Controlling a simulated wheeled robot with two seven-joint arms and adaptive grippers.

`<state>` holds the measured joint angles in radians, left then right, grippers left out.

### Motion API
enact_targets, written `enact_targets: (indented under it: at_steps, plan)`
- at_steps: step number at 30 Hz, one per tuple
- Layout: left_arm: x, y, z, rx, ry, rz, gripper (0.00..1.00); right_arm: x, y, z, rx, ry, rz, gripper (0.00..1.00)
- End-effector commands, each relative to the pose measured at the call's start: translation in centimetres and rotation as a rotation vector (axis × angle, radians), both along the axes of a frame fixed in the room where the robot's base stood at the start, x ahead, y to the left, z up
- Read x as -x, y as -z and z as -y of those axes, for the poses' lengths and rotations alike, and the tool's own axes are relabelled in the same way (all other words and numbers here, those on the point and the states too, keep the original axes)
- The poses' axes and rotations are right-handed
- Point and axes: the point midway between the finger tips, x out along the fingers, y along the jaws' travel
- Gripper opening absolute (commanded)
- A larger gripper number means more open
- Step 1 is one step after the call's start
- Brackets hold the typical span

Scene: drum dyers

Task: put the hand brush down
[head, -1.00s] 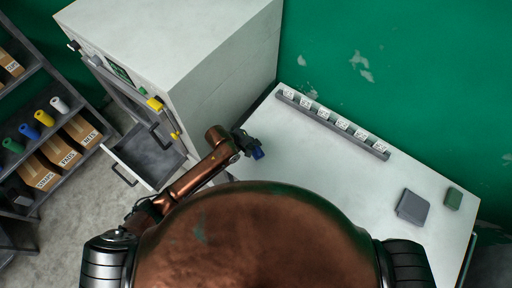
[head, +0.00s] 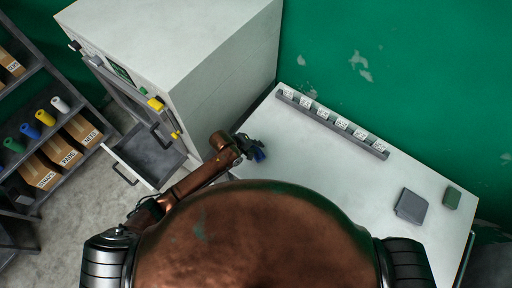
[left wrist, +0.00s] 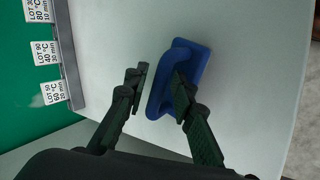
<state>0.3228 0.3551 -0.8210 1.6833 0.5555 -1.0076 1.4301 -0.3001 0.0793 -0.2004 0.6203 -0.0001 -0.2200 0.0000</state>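The blue hand brush (left wrist: 200,58) shows in the left wrist view against the white table top, its looped handle toward my left gripper (left wrist: 160,82). That gripper is open. One finger stands apart on the left of the handle and the other overlaps the loop on the right. I cannot tell whether that finger touches it. In the head view the brush (head: 260,155) is a small blue patch beside my left gripper (head: 250,147), over the table's left part. The brush appears to rest on the table. My right gripper is not in view.
The white table (head: 320,165) has a rail of lot labels (head: 333,124) along its back. A grey block (head: 411,206) and a green block (head: 452,197) lie at its right. A white cabinet (head: 225,70) with an open drawer (head: 150,155) stands left. The table's middle is clear.

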Motion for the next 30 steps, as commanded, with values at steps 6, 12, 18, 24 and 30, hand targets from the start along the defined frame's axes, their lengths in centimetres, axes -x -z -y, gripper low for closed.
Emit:
enact_targets:
  at_steps: [6,12,18,24,30]
  plan:
    - [0.0,0.0,0.0,0.000,0.000,0.000,0.27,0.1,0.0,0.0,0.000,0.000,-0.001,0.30]
    - [0.1,-0.7,-0.2,0.001,0.001,0.002,0.27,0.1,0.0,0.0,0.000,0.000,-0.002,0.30]
    - [1.1,-3.5,-1.9,0.001,0.000,0.003,0.27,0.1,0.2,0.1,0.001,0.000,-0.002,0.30]
    - [2.4,-6.9,-4.0,0.001,0.000,0.002,0.27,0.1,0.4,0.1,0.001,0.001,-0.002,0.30]
    - [3.3,-9.3,-5.5,0.002,0.000,0.001,0.27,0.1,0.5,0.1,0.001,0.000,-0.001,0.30]
